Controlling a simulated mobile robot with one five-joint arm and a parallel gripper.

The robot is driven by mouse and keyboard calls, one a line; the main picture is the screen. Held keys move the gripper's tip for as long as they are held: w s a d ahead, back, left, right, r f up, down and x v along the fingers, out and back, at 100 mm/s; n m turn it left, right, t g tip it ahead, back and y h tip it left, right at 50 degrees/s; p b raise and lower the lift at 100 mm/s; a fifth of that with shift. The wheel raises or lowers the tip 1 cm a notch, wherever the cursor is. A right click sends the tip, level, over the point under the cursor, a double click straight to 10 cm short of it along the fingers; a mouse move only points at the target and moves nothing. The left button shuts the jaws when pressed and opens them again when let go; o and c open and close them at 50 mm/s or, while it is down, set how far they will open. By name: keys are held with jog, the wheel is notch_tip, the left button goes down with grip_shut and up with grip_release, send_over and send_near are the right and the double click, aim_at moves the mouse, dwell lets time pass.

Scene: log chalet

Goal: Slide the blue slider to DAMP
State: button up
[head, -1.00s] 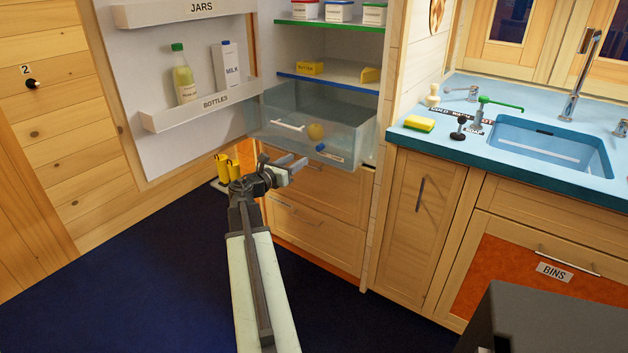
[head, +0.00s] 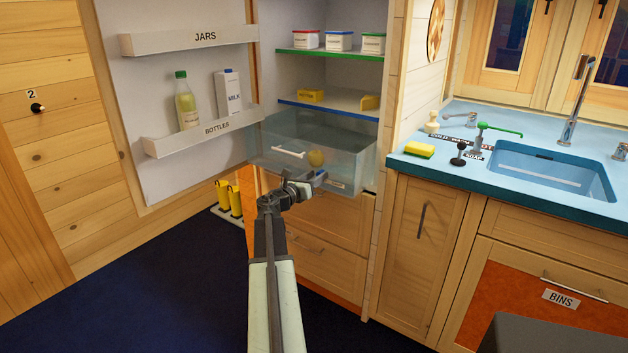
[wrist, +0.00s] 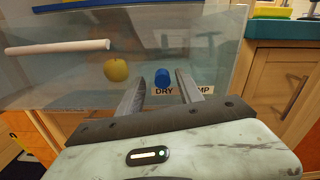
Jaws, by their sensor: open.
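The blue slider (wrist: 162,76) is a small knob on the front of the clear drawer (wrist: 60,72), at the left end of a white label (wrist: 180,90). The label reads DRY below the knob and, partly hidden by a finger, "MP" farther right. My gripper (wrist: 160,82) is open, its two fingers on either side of the knob in the wrist view; I cannot tell whether they touch it.
A white handle (wrist: 58,47) crosses the drawer front, left of the knob. A yellow fruit (wrist: 116,69) shows through the clear plastic. The open fridge door (head: 130,90) stands to the left, with bottles on its rack. The counter with the sink (head: 550,165) is to the right.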

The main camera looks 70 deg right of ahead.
grip_shut()
jog(key=shift+w, duration=0.2)
dwell(1.1)
